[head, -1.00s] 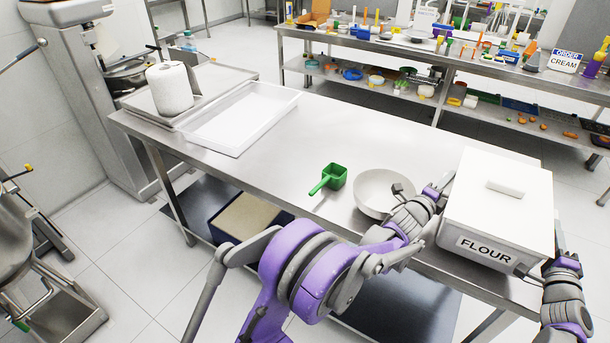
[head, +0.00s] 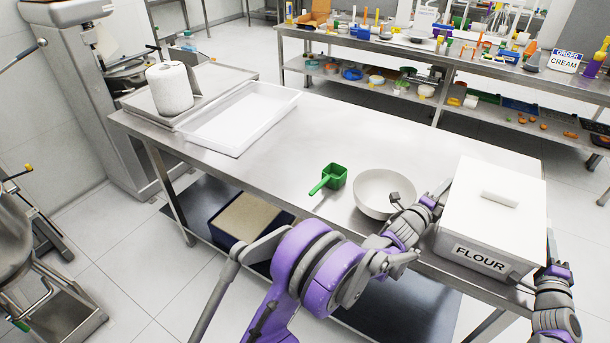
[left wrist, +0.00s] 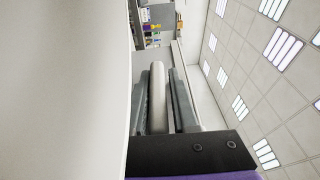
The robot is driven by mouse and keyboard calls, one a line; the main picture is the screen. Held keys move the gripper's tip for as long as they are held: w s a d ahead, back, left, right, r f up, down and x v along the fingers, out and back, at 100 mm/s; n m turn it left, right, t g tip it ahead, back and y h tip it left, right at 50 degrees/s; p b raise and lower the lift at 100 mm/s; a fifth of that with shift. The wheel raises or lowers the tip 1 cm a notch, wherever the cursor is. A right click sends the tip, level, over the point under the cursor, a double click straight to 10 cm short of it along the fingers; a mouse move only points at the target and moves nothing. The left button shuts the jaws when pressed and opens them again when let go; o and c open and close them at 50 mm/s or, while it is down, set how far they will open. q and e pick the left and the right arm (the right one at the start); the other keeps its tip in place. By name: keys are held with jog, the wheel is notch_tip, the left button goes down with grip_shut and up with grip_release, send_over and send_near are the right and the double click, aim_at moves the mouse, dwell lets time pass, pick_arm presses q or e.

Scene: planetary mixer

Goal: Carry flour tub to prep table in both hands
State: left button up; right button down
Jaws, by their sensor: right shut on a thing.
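The flour tub (head: 453,232), white with a lid and a FLOUR label, is at the right of the head view, level, over the near right part of the steel table. I cannot tell whether its base touches the tabletop. My left gripper (head: 436,196) is at the tub's left side. In the left wrist view its fingers (left wrist: 158,108) are closed on both sides of a pale rounded handle, with the tub's white wall (left wrist: 60,90) filling the left. My right gripper (head: 549,264) is shut at the tub's right side, its fingertips mostly hidden behind the tub.
A white tray (head: 240,115) and paper roll (head: 169,88) are at the far left. The table's middle is clear. A crowded bench (head: 400,47) stands behind.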

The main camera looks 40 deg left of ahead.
pick_arm(q)
jog(key=o, duration=0.4)
jog(key=shift+c, duration=0.2)
pick_arm(e)
jog(key=shift+r, duration=0.1)
pick_arm(q)
jog(key=shift+f, duration=0.1)
pick_arm(e)
jog(key=c, duration=1.1)
grip_release()
pick_arm(q)
jog(key=shift+s, duration=0.1)
pick_arm(e)
jog(key=o, duration=0.4)
jog(key=shift+s, duration=0.1)
pick_arm(q)
jog(key=shift+s, duration=3.85)
jog(key=shift+s, duration=4.9)
